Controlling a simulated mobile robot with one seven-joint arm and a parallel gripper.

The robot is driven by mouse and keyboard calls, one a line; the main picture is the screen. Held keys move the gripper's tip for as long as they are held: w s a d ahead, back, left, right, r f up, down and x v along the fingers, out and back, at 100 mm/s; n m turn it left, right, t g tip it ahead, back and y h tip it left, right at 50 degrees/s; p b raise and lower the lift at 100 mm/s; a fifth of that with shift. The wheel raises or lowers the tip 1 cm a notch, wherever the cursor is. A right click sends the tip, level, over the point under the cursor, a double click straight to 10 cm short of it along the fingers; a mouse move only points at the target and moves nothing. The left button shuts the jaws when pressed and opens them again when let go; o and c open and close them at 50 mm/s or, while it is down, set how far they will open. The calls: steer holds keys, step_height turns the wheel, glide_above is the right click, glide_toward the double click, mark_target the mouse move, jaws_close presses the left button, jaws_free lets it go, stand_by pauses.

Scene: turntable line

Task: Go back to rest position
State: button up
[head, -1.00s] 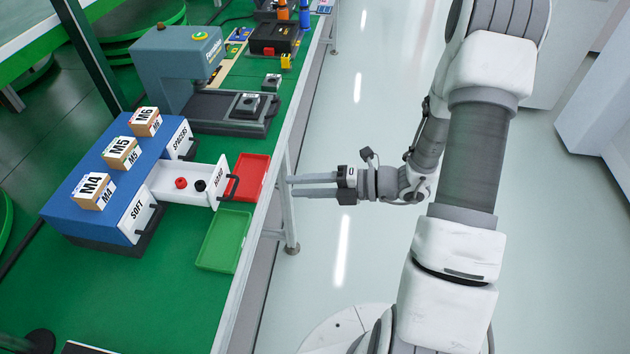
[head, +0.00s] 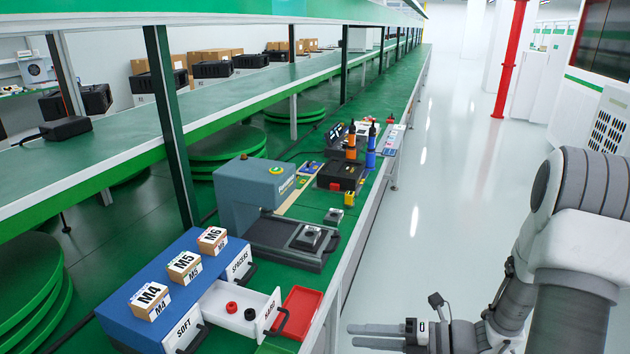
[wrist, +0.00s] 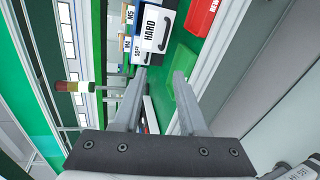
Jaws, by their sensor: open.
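My gripper (head: 378,336) is open and empty in the head view, at the bottom, over the floor to the right of the bench edge. In the wrist view my gripper (wrist: 161,76) shows two parallel fingers apart with nothing between them. My arm comes in from the right side of the head view.
A blue drawer unit (head: 128,320) on the green bench has its white HARD drawer (head: 262,300) pulled out, holding a red and a black piece. A red tray (head: 299,308) lies beside it. A press (head: 250,190) stands behind. The aisle floor (head: 430,200) is clear.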

steer(key=s+a+r+n+g+h+p, duration=0.25)
steer(key=s+r+n, duration=0.35)
steer(key=n, duration=0.5)
steer(key=s+a+r+n+g+h+p, duration=0.1)
steer(key=s+r+n+g+h, duration=0.25)
steer(key=r+n, duration=0.5)
steer(key=s+d+r+n+t+h+p, duration=0.1)
steer(key=s+d+r+n+t+h, duration=0.1)
steer(key=r+n, duration=0.4)
steer(key=s+d+r+n+t+h+p, duration=0.2)
steer(key=d+r+n+t+h, duration=0.2)
steer(key=n, duration=0.9)
step_height(320, 180, up, 2)
steer(key=shift+s+r+t+h, duration=0.25)
steer(key=shift+t+h, duration=0.15)
steer(key=shift+h, duration=0.7)
steer(key=shift+w, duration=0.1)
